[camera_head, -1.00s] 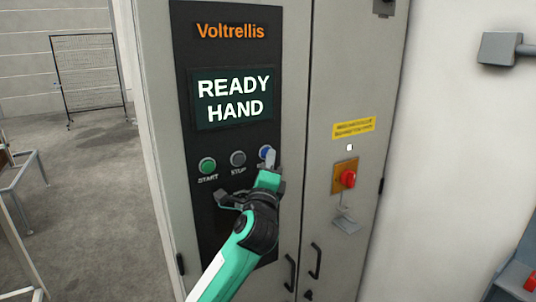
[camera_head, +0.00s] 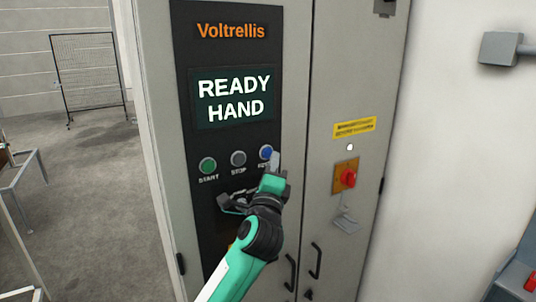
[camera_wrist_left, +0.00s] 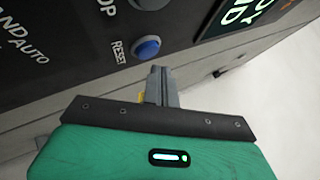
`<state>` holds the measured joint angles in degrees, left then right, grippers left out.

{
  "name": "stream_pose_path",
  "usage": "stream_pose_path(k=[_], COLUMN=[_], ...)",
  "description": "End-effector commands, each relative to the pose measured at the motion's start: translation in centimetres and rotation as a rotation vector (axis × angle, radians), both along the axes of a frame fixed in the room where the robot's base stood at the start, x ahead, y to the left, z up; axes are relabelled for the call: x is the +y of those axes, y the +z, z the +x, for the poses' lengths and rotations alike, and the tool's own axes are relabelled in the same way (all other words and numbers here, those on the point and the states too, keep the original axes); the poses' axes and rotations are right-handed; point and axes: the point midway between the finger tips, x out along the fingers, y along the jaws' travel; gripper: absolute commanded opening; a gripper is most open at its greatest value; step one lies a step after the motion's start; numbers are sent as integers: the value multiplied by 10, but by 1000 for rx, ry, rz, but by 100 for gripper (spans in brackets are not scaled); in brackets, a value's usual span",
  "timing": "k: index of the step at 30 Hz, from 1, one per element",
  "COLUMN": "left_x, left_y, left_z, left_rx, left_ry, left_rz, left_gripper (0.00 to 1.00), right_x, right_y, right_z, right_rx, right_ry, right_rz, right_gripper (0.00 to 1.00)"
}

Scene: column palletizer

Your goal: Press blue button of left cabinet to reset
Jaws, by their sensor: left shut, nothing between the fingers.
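The blue button (camera_head: 266,152) is at the right end of a button row on the dark panel of the grey cabinet (camera_head: 155,130). In the left wrist view the blue button (camera_wrist_left: 147,47) has a RESET label beside it. My left gripper (camera_head: 275,157) is shut and empty, its tips just right of and slightly below the button. In the left wrist view the shut fingertips (camera_wrist_left: 160,72) are close to the button, with the button uncovered; contact is not visible. The screen (camera_head: 233,97) reads READY HAND. My right gripper is not in view.
A green START button (camera_head: 208,165) and a grey STOP button (camera_head: 238,158) sit left of the blue one. A red knob (camera_head: 348,178) on an orange plate is on the right door. Door handles (camera_head: 315,261) are lower down. A mesh fence (camera_head: 90,73) stands at the back left.

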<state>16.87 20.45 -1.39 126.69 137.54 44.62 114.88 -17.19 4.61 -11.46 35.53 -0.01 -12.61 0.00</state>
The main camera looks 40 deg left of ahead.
Motion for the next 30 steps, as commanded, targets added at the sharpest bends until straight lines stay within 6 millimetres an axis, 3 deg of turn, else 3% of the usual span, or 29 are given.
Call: stream_pose_path(k=[13,30], left_x=[-39,-43], left_y=[-1,0], left_z=[-16,-18], left_rx=[0,0], left_ry=[-1,0], left_rz=[-2,-1], left_gripper=[0,0], right_x=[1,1], right_y=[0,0], right_z=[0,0], right_rx=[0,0], right_ry=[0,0], right_rz=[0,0], right_gripper=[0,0])
